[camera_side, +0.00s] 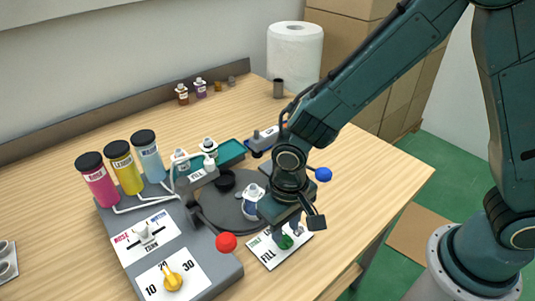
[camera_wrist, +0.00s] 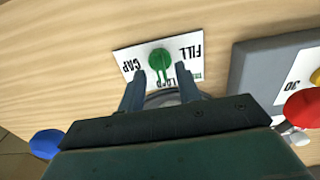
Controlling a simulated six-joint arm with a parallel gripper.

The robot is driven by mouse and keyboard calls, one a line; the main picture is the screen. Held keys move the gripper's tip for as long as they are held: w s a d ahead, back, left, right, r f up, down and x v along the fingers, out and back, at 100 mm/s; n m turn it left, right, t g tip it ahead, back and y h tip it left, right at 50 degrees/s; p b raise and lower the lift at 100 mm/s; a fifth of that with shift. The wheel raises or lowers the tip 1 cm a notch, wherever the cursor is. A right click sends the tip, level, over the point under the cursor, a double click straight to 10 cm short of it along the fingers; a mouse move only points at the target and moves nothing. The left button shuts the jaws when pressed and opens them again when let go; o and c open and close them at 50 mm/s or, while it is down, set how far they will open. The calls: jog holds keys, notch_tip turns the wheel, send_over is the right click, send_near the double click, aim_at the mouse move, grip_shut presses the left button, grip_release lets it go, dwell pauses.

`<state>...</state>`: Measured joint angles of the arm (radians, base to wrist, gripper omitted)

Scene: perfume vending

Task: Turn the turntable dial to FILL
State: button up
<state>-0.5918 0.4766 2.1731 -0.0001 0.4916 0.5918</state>
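The turntable dial (camera_side: 285,242) is a green knob on a white card (camera_side: 266,252) at the table's front edge. In the wrist view the dial (camera_wrist: 160,60) has its ridge pointing down the picture, towards the partly hidden LOAD label. FILL (camera_wrist: 188,50) is printed to its right and CAP to its left. My gripper (camera_wrist: 160,73) is open, with one finger on each side of the dial's near end; I cannot tell whether they touch it. In the side view my gripper (camera_side: 293,228) is just above the dial. The dark turntable (camera_side: 215,209) is partly hidden by my arm.
A white-capped bottle (camera_side: 251,203) stands on the turntable near my gripper. A red knob (camera_side: 226,242) and a grey console (camera_side: 205,262) with a yellow dial (camera_side: 172,279) are to the left. A blue knob (camera_side: 323,174) is to the right. The table's right front is clear.

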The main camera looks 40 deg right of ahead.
jog(key=shift+f, duration=1)
grip_shut()
